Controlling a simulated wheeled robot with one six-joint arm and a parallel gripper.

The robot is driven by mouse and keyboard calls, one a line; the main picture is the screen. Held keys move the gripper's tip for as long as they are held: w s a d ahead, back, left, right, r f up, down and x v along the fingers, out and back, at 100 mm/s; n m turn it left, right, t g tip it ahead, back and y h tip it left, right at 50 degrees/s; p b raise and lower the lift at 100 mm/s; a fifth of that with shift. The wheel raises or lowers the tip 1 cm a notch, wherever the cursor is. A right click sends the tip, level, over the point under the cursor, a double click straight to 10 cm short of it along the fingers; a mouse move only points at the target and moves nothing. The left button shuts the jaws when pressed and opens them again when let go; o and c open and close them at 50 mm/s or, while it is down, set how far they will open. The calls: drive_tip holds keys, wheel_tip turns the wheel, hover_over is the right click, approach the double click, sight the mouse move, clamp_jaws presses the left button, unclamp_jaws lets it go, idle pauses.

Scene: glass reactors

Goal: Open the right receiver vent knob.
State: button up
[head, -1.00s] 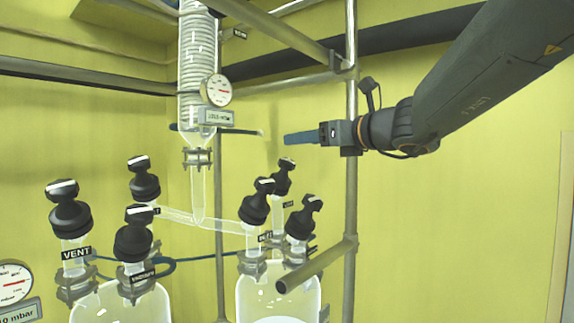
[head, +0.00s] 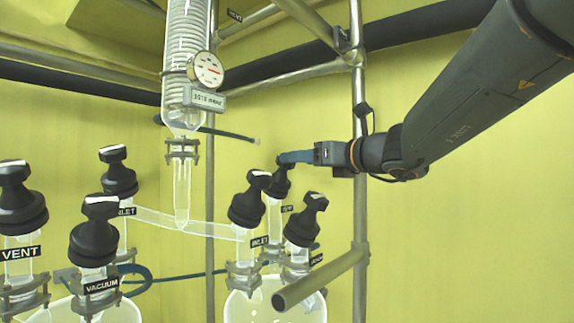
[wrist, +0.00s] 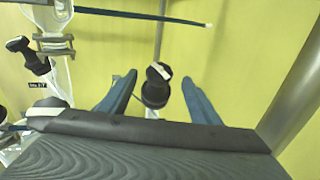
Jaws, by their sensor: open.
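The right receiver (head: 248,308) is a clear glass vessel with several black knobs on top. Its rear knob (head: 274,185) is black with a white mark and has a small label that is too small to read surely. My gripper (head: 286,158) is at the top of this rear knob and partly hides it. In the wrist view, the same knob (wrist: 154,92) stands between the two blue fingers, with a gap visible on each side. The gripper is open.
An inlet knob (head: 249,203) and another black knob (head: 304,222) stand close in front. A steel pipe (head: 318,281) crosses before the receiver. A vertical post (head: 360,230) stands to the right. The condenser (head: 184,110) with its gauge hangs at left.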

drive_tip(key=p+x, duration=0.1)
drive_tip(key=x, duration=0.5)
drive_tip(key=shift+w+a+p, duration=0.15)
drive_tip(key=shift+a+p, duration=0.05)
drive_tip(key=shift+p, duration=0.2)
drive_tip(key=c, duration=1.1)
drive_tip(key=shift+o, duration=0.2)
drive_tip(key=shift+d+n+g+y, duration=0.1)
drive_tip(key=shift+n+g+y, duration=0.2)
drive_tip(key=shift+n, duration=0.2)
drive_tip(key=n+g+y, duration=0.1)
drive_tip(key=n+g, duration=0.1)
drive_tip(key=shift+w+n+y, duration=0.1)
drive_tip(key=shift+n+y, duration=0.2)
drive_tip(key=shift+n+g+y, duration=1.1)
drive_tip(key=shift+n+g, duration=0.9)
drive_tip(key=shift+n, duration=0.3)
